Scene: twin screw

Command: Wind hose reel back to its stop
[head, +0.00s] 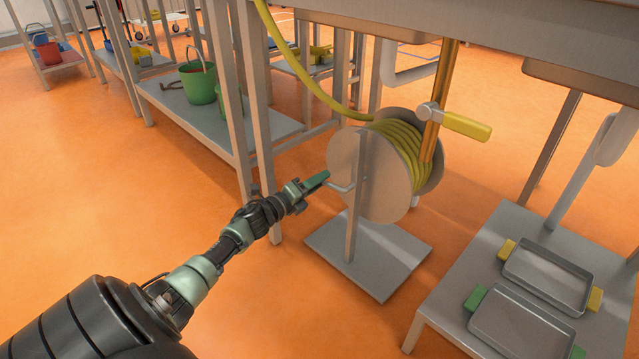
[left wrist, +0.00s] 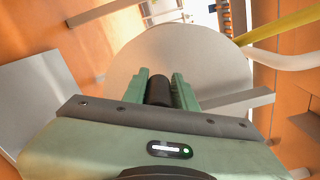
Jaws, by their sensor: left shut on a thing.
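The hose reel (head: 341,155) stands under the table, with pale grey discs and yellow hose (head: 400,150) wound between them. Its metal crank (head: 341,188) sticks out on the side facing my left arm. My left gripper (head: 318,181) is at the crank's outer end. In the left wrist view my green fingers (left wrist: 159,88) are shut on a dark crank handle (left wrist: 160,91), with the reel's disc (left wrist: 190,50) right behind it. In the head view the handle is hidden by the fingers. My right gripper is not in view.
The reel's post rises from a grey base plate (head: 368,255). A yellow-handled valve lever (head: 466,126) sits on a copper pipe to the right. A low table (head: 440,315) with two trays is at lower right. Table legs and a shelf with a green bucket (head: 198,82) stand behind.

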